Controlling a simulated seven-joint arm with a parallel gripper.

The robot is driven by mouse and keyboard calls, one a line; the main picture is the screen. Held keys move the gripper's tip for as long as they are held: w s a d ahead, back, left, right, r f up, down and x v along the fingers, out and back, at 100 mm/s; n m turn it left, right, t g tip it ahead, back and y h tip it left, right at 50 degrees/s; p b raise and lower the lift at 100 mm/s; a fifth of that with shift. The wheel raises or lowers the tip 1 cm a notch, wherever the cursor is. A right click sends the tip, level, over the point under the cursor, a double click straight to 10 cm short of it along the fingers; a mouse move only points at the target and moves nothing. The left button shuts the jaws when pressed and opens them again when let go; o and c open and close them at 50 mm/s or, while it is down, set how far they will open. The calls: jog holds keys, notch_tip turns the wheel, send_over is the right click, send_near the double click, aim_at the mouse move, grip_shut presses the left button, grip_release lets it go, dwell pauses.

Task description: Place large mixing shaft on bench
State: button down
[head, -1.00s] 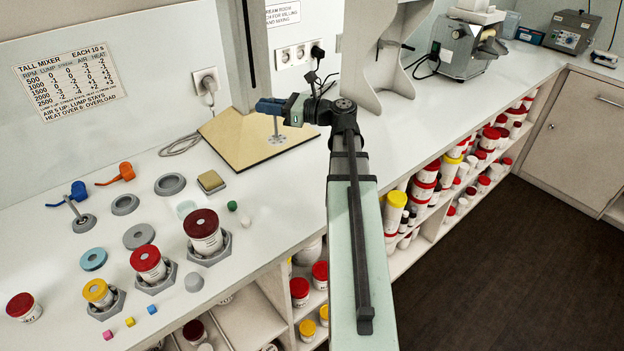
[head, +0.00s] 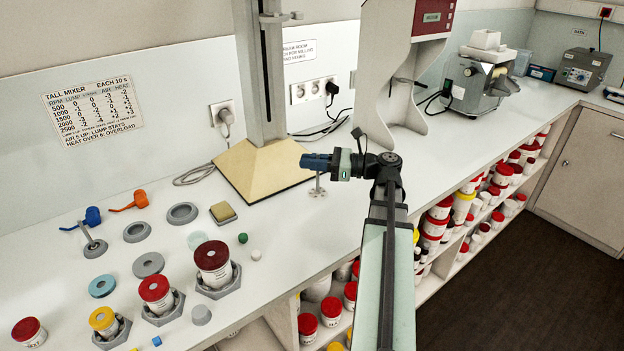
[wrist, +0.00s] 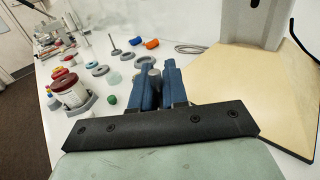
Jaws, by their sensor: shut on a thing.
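My gripper (head: 318,161) has blue fingers and is shut on the large mixing shaft (head: 318,183), a thin grey rod with a flat disc at its lower end. The shaft hangs upright over the white bench (head: 330,226), just right of the tan mixer base. I cannot tell whether its disc touches the bench.
The mixer's tan base (head: 262,172) and column stand left of my gripper. A grey machine stand (head: 405,75) is behind to the right. Jars in holders, rings and another shaft (head: 92,240) lie at the left. The bench in front of the shaft is clear.

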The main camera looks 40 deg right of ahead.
send_over(311, 192)
jog(key=shift+f, duration=2.45)
jog(key=shift+f, duration=0.15)
jog(key=c, duration=1.1)
grip_release()
jog(key=shift+c, duration=0.2)
jog(key=shift+s+d, duration=0.15)
jog(key=shift+d, duration=0.05)
jog(key=v, duration=1.1)
jog(key=shift+s+d, duration=0.2)
jog(key=shift+s, duration=0.05)
